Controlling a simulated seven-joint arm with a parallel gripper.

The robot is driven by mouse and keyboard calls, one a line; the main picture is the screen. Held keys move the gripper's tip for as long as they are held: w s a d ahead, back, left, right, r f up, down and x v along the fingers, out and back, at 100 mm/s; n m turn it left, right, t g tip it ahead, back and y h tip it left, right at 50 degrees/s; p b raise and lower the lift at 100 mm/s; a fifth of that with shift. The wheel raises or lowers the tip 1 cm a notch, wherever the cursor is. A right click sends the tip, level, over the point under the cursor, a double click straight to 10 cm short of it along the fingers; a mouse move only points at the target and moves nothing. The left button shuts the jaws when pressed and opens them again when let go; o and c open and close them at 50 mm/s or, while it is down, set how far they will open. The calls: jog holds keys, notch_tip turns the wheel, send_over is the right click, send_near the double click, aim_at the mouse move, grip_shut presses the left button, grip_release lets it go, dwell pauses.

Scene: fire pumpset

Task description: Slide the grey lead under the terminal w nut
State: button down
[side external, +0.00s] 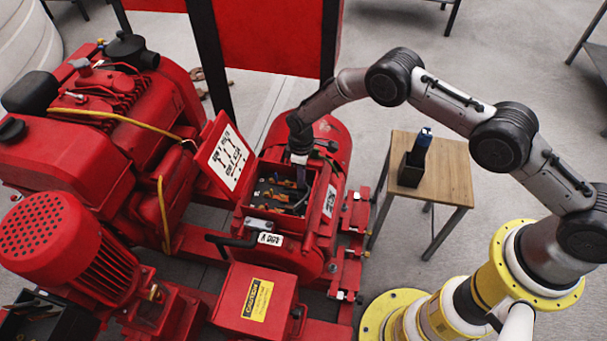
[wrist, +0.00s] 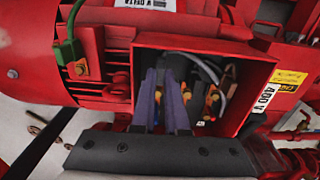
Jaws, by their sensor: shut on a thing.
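The open red terminal box (side external: 258,222) sits on the red motor, with brass and orange terminals inside. In the wrist view, the box (wrist: 255,75) shows grey leads (wrist: 203,66) curving from near my fingertips to the right side. My gripper (side external: 301,182) reaches down into the box from above. In the wrist view its two grey-purple fingers (wrist: 164,80) are close together among the terminals, shut on what appears to be the grey lead. The gripped part is hidden between the fingers. Which terminal is w, and its nut, cannot be told.
The box walls stand close around my fingers. The opened lid (side external: 229,158) with a wiring diagram stands left of the box. A wooden table (side external: 447,172) with a black holder (side external: 411,170) and a blue-handled tool (side external: 422,141) stands to the right. A green wire (wrist: 69,45) runs outside the box.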

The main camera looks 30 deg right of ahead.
jog(key=shift+w+a, duration=0.4)
jog(key=c, duration=0.5)
grip_release()
jog(key=shift+c, duration=0.2)
jog(key=shift+r, duration=0.1)
jog(key=shift+w+r, duration=0.15)
jog(key=shift+r, duration=0.6)
jog(key=shift+w+r, duration=0.1)
jog(key=shift+r, duration=0.65)
jog(key=shift+s+r, duration=0.2)
jog(key=shift+r, duration=2.75)
